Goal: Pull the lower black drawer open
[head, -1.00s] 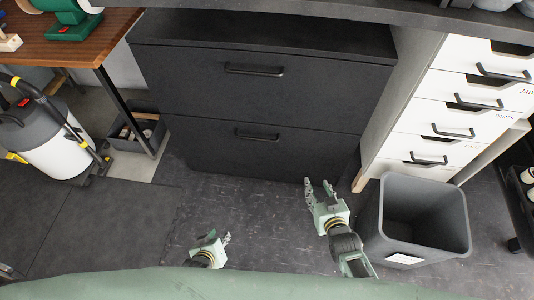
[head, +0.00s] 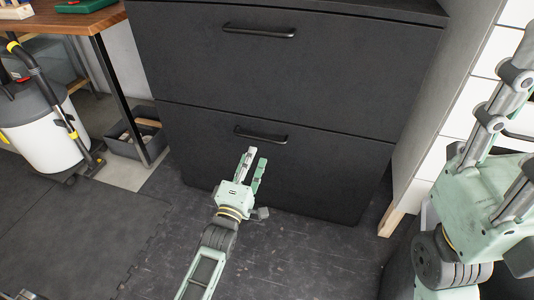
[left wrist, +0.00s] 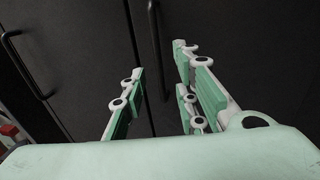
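The lower black drawer (head: 330,180) is shut, its front flush with the upper drawer. Its dark bar handle (head: 260,135) runs across near its top edge. My left gripper (head: 256,160) is open and empty, just below and in front of this handle in the head view. In the left wrist view, the lower handle (left wrist: 155,25) stands upright in the picture, ahead of the gap between the two spread fingers (left wrist: 165,85). The fingers appear apart from it. My right arm fills the right edge of the head view; its fingertips are not seen.
The upper black drawer (head: 330,70) is shut, with its own handle (head: 259,30). A white drawer unit (head: 465,95) stands at right, partly behind my right arm. A vacuum cleaner (head: 40,130) and a low box (head: 135,135) are at left. The floor before the cabinet is clear.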

